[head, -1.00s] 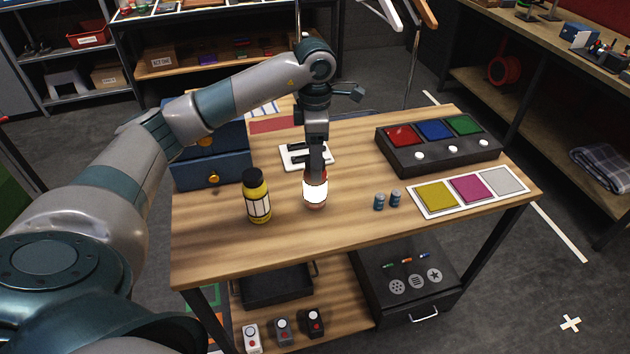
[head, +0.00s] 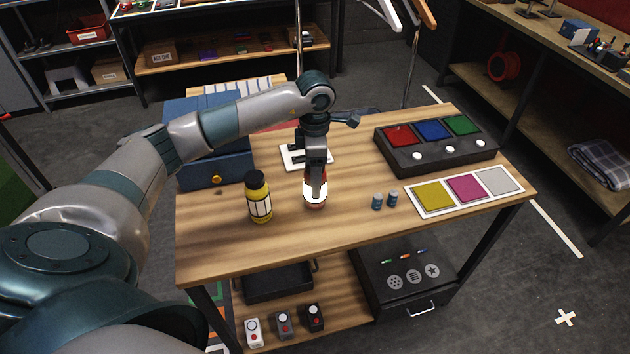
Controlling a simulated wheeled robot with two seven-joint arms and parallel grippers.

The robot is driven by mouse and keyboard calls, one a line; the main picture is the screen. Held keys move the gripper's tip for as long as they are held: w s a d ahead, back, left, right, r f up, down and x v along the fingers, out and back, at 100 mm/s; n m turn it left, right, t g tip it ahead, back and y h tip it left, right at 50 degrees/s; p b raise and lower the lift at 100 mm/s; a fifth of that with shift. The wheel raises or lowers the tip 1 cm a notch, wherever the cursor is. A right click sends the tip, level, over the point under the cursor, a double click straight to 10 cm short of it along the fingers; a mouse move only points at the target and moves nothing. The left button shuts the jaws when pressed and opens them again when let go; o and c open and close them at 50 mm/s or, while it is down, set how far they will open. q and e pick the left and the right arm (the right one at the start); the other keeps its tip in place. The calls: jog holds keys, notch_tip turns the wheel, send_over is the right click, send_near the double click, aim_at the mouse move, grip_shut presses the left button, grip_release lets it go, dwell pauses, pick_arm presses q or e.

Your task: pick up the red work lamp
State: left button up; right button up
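The red work lamp (head: 314,201) stands upright on the wooden table (head: 350,217). It has a white, bright middle and a reddish lower rim. My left gripper (head: 317,185) reaches down from above, at the lamp's upper part, and hides much of its top. The fingers overlap the lamp in this view; whether they are closed on it I cannot tell. My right gripper is not in view.
A yellow-and-black bottle-shaped lamp (head: 258,197) stands left of the red one. Two small blue cylinders (head: 384,200) stand to the right, before a card of coloured squares (head: 464,190). A black button box (head: 436,153) is behind. A blue drawer unit (head: 215,171) is at left.

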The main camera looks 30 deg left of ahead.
pick_arm(q)
jog(key=shift+f, duration=0.8)
jog(key=shift+c, duration=0.3)
jog(key=c, duration=1.2)
jog(key=shift+r, duration=0.15)
jog(key=shift+w+r+b, duration=0.1)
jog(key=shift+r+b, duration=0.95)
jog(key=shift+r, duration=0.55)
jog(key=shift+s+d+r+b, duration=0.15)
jog(key=shift+d+r+b, duration=0.6)
jog(key=shift+d+r, duration=0.85)
jog(key=shift+s+d+r+b, duration=0.15)
jog(key=shift+d+r+b, duration=0.7)
jog(key=shift+d, duration=1.45)
jog(key=shift+s+d+r+b, duration=0.15)
jog(key=shift+d+r+b, duration=0.5)
jog(key=shift+d+r, duration=1)
jog(key=shift+d+f, duration=0.3)
